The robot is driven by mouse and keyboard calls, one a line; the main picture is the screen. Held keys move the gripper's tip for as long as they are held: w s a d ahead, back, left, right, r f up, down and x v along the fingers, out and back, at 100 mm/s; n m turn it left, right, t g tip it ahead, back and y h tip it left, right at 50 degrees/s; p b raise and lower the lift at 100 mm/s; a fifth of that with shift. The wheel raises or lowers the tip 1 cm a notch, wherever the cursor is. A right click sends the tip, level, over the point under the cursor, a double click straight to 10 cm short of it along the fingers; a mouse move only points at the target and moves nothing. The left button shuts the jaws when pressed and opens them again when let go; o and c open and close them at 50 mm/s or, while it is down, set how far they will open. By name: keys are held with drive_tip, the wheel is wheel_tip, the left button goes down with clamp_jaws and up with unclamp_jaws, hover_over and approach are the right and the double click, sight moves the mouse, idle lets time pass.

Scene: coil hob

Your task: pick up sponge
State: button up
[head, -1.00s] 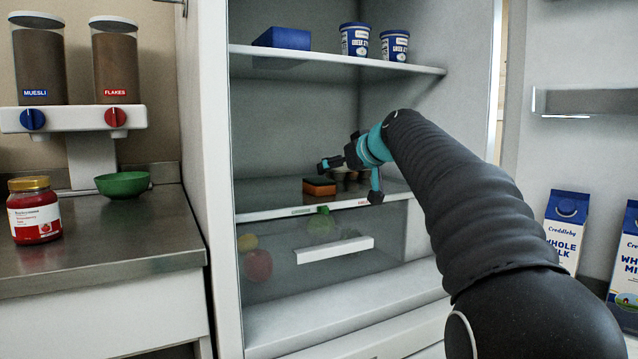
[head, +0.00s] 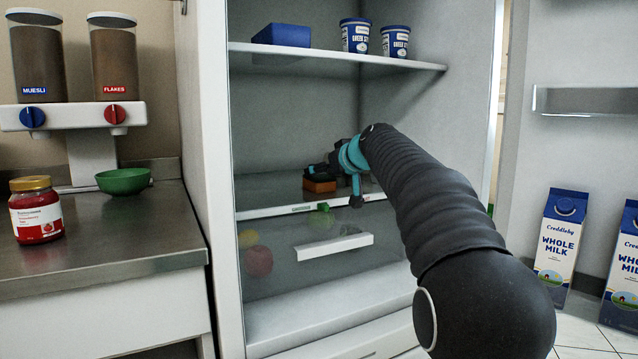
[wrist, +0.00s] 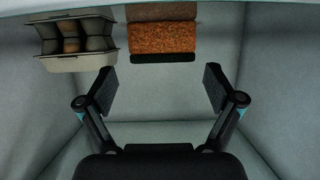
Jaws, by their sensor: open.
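The sponge (head: 319,186) is an orange block with a dark layer, lying on the lower fridge shelf in the head view. In the wrist view the sponge (wrist: 163,38) shows at the top middle, beyond the fingertips. My gripper (head: 335,188) is inside the fridge at the sponge's height and covers part of it in the head view. In the wrist view my gripper (wrist: 160,88) is open, its two fingers spread wide with nothing between them. The sponge lies ahead of the gap between the fingers.
An egg carton (wrist: 76,48) sits left of the sponge in the wrist view. The upper shelf (head: 330,57) holds a blue box (head: 282,35) and two tubs (head: 356,36). A drawer (head: 334,246) with fruit is below. Milk cartons (head: 560,243) stand in the door.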

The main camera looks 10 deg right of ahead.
sight(320, 176)
drive_tip(key=x, duration=0.4)
drive_tip(key=shift+w+a+f+p, duration=0.15)
drive_tip(key=shift+a+f+p, duration=0.1)
drive_tip(key=shift+p, duration=0.1)
drive_tip(key=c, duration=0.9)
drive_tip(key=shift+o, duration=0.2)
